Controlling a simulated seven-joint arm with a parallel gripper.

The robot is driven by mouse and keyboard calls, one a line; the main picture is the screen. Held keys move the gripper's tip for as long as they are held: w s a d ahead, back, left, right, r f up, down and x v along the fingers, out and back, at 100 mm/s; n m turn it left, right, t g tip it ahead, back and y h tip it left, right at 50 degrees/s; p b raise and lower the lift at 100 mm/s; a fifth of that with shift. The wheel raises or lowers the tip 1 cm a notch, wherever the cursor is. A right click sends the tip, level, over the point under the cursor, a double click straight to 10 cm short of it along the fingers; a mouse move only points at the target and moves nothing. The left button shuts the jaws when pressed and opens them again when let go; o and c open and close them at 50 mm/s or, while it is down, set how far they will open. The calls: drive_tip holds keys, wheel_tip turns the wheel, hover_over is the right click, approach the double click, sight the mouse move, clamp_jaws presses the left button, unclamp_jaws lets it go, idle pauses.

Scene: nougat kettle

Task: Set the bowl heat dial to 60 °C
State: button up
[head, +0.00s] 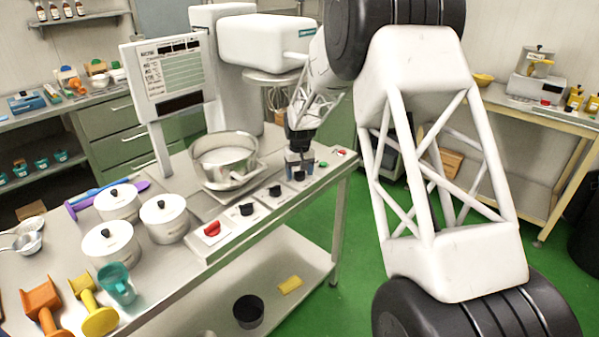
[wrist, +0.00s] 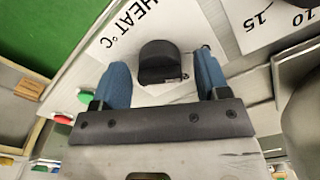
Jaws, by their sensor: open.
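The bowl heat dial is a black knob (wrist: 160,62) on a white plate marked "HEAT °C" in the wrist view. In the head view the black knob below my gripper (head: 299,176) sits on the sloped front panel. My gripper (head: 299,158) points down at it from above. In the wrist view my gripper (wrist: 160,66) has its two blue fingers apart, one on each side of the knob. Contact with the knob cannot be told. The knob's pointer and most of its temperature scale are not readable.
Left along the panel are two black knobs (head: 276,191) (head: 247,209) and a red knob (head: 212,229). A green button (head: 323,163) and a red button (head: 340,152) lie right of the dial. The steel bowl (head: 224,157) stands behind the panel, under the mixer head (head: 262,42).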

sight(300, 171)
drive_tip(key=shift+r, duration=3.85)
drive_tip(key=shift+r, duration=0.1)
drive_tip(key=shift+s+r, duration=0.15)
drive_tip(key=shift+s, duration=0.05)
drive_tip(key=s+d+r+m, duration=0.1)
drive_tip(key=s+d+r, duration=0.3)
drive_tip(key=s, duration=0.5)
drive_tip(key=s+d+r+t, duration=0.1)
drive_tip(key=s+d+r, duration=0.1)
drive_tip(key=s+r, duration=0.6)
drive_tip(key=s+d+r+m, duration=0.1)
drive_tip(key=s+d+r, duration=0.25)
drive_tip(key=s, duration=0.75)
drive_tip(key=s+d+f, duration=0.1)
drive_tip(key=s+d, duration=0.1)
drive_tip(key=s, duration=1.2)
drive_tip(key=s+d+f+m+t, duration=0.1)
drive_tip(key=s, duration=1.4)
drive_tip(key=shift+s+d+f+t, duration=0.3)
drive_tip(key=shift+d+f, duration=0.05)
